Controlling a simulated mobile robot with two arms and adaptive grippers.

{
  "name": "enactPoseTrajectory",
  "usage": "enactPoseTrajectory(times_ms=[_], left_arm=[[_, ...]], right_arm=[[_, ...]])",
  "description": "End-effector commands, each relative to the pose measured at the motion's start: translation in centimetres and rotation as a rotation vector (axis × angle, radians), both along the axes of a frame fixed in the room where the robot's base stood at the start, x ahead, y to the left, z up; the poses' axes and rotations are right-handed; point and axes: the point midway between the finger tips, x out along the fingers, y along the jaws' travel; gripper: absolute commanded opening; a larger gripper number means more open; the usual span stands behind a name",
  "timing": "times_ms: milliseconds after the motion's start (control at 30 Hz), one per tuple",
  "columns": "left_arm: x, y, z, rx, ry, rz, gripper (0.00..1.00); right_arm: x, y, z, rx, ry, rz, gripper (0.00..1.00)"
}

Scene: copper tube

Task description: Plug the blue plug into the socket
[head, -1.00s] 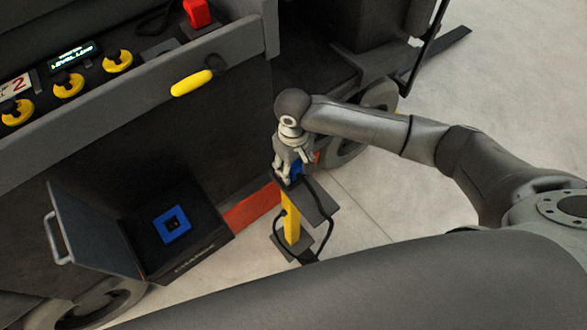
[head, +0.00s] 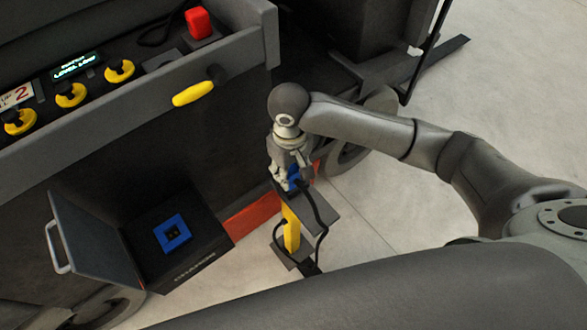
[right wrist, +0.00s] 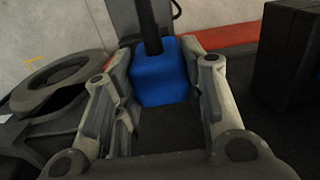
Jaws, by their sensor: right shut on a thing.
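The blue plug (head: 293,178) is at the top of a yellow post stand, with a black cable (head: 318,215) running down from it. My right gripper (head: 285,181) is shut on the plug. In the right wrist view the blue plug (right wrist: 160,80) sits between the two fingers of the right gripper (right wrist: 157,72), with its cable pointing away. Whether the plug still touches the stand is hidden. The blue square socket (head: 172,234) lies in an open dark box to the left, apart from the gripper. My left gripper is not in view.
The stand (head: 290,228) has a yellow post and dark plates. The socket box has a raised lid (head: 92,240) with a handle at left. A dark machine carries a yellow handle (head: 193,94) and knobs above. Pale floor is open at right.

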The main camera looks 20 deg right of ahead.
Motion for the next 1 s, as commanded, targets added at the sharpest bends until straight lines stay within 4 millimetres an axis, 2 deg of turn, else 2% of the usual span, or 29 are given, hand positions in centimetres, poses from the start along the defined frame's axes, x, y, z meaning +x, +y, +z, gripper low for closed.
enactPoseTrajectory(times_ms=[33,100,300,433,633,1000], left_arm=[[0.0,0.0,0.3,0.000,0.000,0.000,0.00],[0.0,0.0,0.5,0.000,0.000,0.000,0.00],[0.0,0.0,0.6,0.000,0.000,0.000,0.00],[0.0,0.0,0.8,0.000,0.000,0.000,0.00],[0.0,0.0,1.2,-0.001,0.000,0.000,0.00],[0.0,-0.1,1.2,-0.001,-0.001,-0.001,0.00]], right_arm=[[-0.8,0.7,1.4,0.005,-0.005,0.006,0.18],[-1.9,1.5,3.0,0.005,-0.004,0.007,0.18],[-6.0,4.2,5.1,0.006,-0.001,0.007,0.18],[-7.8,5.4,6.0,0.004,-0.001,0.005,0.18],[-9.1,6.2,6.7,0.000,-0.001,0.002,0.18],[-9.3,6.4,6.8,0.000,0.000,0.001,0.18]])
